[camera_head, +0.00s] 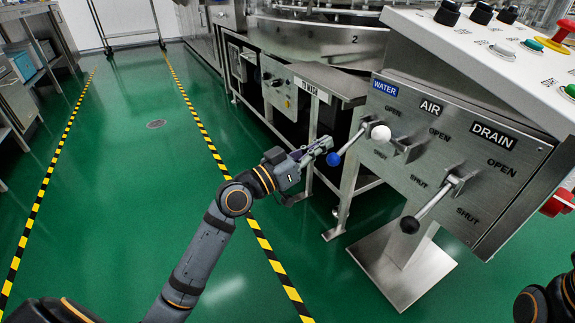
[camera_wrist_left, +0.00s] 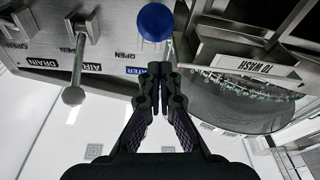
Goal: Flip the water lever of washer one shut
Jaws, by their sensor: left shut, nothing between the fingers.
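The water lever's blue knob (camera_head: 333,159) stands out to the lower left of the grey panel (camera_head: 470,135), its metal stem running up to the pivot under the blue WATER label (camera_head: 384,87). OPEN is printed above and SHUT below. My left gripper (camera_head: 326,147) is shut and empty, its tips close beside the knob. In the left wrist view the picture is turned over; the blue knob (camera_wrist_left: 155,22) lies just beyond the shut fingertips (camera_wrist_left: 160,72). I cannot tell whether they touch. My right gripper is out of view; only part of that arm shows at the lower right.
The air lever's white knob (camera_head: 380,133) is close on the right, and the drain lever's black knob (camera_head: 409,226) hangs lower. A sloped console (camera_head: 490,60) with buttons sits above. A steel table (camera_head: 335,82) stands behind the gripper. The green floor on the left is clear.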

